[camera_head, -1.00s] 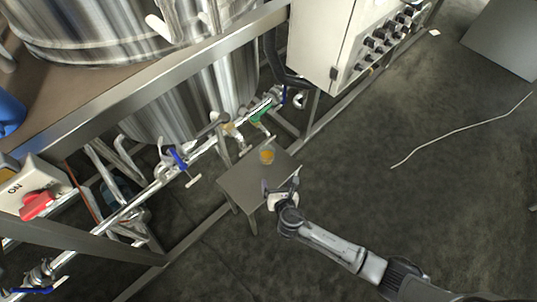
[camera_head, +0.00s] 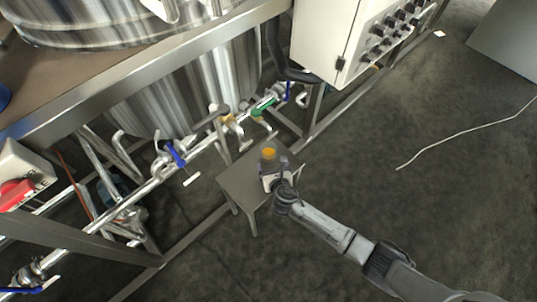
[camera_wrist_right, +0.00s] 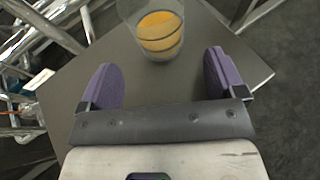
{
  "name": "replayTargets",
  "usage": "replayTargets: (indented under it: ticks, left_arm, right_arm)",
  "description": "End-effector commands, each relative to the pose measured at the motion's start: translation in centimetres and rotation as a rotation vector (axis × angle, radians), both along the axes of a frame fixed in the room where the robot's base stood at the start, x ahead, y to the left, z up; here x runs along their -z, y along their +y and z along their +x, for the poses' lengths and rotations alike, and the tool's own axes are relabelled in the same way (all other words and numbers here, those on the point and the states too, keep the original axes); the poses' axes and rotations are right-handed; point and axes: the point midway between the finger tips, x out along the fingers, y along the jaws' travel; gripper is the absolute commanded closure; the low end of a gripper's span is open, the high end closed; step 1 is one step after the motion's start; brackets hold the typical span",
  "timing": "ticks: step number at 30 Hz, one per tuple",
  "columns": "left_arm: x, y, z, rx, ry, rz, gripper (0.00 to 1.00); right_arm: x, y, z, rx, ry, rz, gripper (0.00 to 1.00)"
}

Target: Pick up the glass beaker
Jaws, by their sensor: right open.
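The beaker lies just beyond the pads, roughly centred. My left gripper is not in view.
A steel pipe with blue-handled valves (camera_head: 176,153) and a green one (camera_head: 263,104) runs behind the table below the large steel tank (camera_head: 195,85). A white control box (camera_head: 330,35) hangs at the top.

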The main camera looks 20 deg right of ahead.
Motion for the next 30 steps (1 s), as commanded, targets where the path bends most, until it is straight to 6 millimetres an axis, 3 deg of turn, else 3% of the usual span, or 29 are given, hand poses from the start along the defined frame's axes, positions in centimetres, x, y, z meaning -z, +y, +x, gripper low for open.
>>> replayTargets:
  ticks: [12, 24, 30]
  left_arm:
    - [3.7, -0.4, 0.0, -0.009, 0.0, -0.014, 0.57]
    - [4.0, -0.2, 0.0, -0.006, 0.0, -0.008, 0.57]
    - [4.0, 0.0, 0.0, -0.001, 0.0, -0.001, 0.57]
  right_arm:
    - [1.6, -0.5, 4.2, 0.001, -0.001, 0.002, 0.11]
    - [1.6, -0.6, 4.8, 0.0, 0.0, 0.001, 0.11]
    - [1.6, -0.6, 4.8, 0.0, 0.0, 0.001, 0.3]
